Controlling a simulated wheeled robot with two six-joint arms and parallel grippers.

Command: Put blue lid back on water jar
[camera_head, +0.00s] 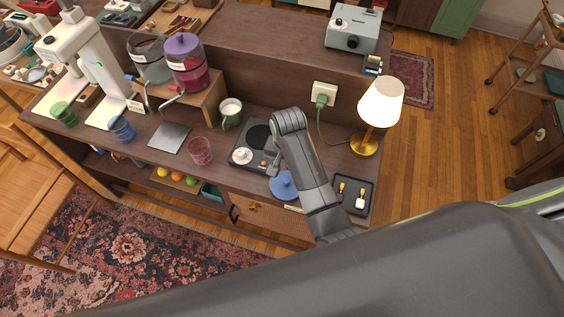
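The blue lid (284,188) lies on the wooden counter, just right of the black hotplate unit. My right gripper (274,170) points down beside the lid's upper left edge. Its fingers are small and partly hidden by my wrist, so I cannot tell whether they are open or touching the lid. A clear, lidless jar (150,65) with a white label stands on the raised wooden stand at the back left; it looks like the water jar. My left gripper is not in view.
A purple-lidded jar of red drink (190,72) stands right beside the clear jar. A green mug (231,113), a reddish glass (200,152) and the hotplate unit (246,147) lie between. A lamp (380,103) and a black tray (365,188) are at right.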

